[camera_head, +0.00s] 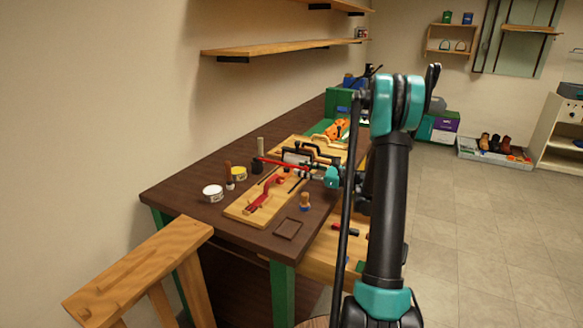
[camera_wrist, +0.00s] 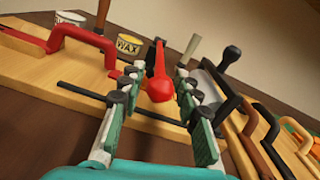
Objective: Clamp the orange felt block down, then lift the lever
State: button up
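My gripper (camera_head: 305,170) reaches in from the right over the wooden fixture board. In the wrist view its two fingers (camera_wrist: 157,92) are apart, with the rounded end of a red lever (camera_wrist: 160,84) between them. Gaps show on both sides of the lever end, so the gripper looks open. The lever also shows in the head view as a thin red bar (camera_head: 277,162). A red clamp-like handle (camera_wrist: 82,38) stands on the board at the left. An orange piece (camera_head: 337,129) lies farther back; I cannot tell whether it is the felt block.
The wooden board (camera_head: 240,212) lies on the dark bench (camera_head: 185,190). A white tin (camera_head: 213,193), a yellow wax tin (camera_head: 239,173) and a brush stand left of it. A dark frame and wooden handles (camera_wrist: 268,143) rise right of my fingers. A small dark tray (camera_head: 288,229) lies in front.

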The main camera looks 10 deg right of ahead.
aim_at(287, 165)
jog(key=shift+x, duration=2.7)
jog(key=shift+c, duration=0.4)
grip_shut()
